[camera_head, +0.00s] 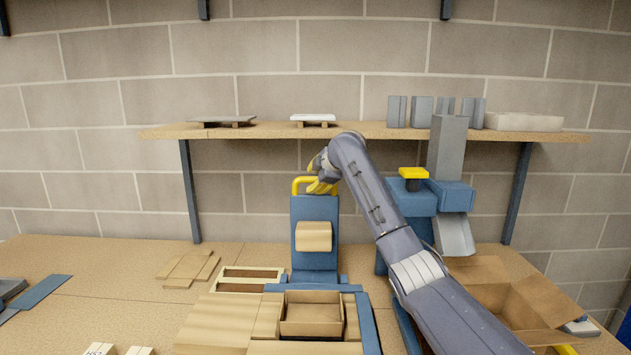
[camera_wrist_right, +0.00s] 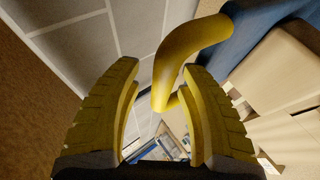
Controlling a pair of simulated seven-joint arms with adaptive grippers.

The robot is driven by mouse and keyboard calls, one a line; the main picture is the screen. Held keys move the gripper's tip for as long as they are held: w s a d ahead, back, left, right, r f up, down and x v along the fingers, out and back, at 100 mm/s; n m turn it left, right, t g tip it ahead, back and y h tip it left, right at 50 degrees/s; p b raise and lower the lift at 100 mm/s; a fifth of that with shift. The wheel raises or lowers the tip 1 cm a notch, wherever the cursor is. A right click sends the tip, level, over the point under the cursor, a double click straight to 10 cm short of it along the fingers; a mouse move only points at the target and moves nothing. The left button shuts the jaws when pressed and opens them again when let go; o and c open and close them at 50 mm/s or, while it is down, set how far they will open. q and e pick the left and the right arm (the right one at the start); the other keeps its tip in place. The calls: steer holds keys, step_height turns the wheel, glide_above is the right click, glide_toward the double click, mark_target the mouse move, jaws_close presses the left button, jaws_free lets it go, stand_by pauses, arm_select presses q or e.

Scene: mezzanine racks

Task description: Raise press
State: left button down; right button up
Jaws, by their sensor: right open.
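The press is a blue upright plate (camera_head: 315,213) with a yellow loop handle (camera_head: 296,187) on top and a tan block (camera_head: 313,237) on its front. It stands upright at the back of a blue base on the bench. My right gripper (camera_head: 322,180) is at the handle's top right and hides part of it. In the right wrist view, the yellow handle (camera_wrist_right: 182,55) shows between and just beyond the open fingers (camera_wrist_right: 162,80); I cannot tell whether they touch it. My left gripper is not in view.
An open cardboard box (camera_head: 312,313) sits in front of the press between flat cardboard stacks (camera_head: 215,320). A blue machine with a yellow knob (camera_head: 413,172) stands right, behind my arm. A wooden shelf (camera_head: 270,131) runs above. An open carton (camera_head: 490,290) lies at right.

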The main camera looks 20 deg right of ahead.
steer(key=a+v, duration=0.1)
steer(key=v, duration=1.1)
steer(key=shift+d, duration=0.5)
steer(key=shift+r, duration=0.1)
